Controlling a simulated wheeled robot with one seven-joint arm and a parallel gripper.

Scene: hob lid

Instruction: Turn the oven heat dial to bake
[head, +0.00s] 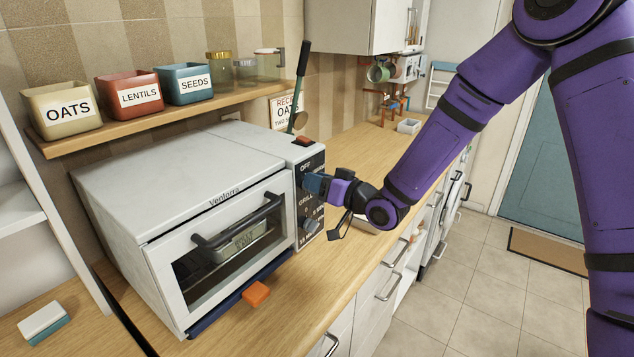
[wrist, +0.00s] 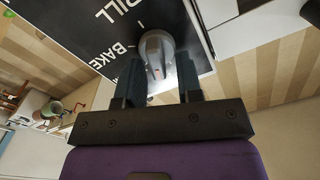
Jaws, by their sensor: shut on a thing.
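The white oven (head: 190,190) stands on the wooden counter, its glass door closed. Its dark control panel (head: 317,165) is on the right of the front. My gripper (head: 312,183) is at the upper part of this panel and hides the heat dial in the head view. In the wrist view, the grey heat dial (wrist: 157,45) sits between the two fingers of my gripper (wrist: 158,78), which are shut on it. BAKE and GRILL read on the panel to its left. I cannot tell exactly which mark the dial points to.
A lower dial (head: 310,227) sits beneath my gripper on the panel. An orange block (head: 256,293) lies before the oven. A shelf (head: 150,122) with OATS, LENTILS and SEEDS bins runs above it. The counter to the right (head: 365,150) is mostly clear.

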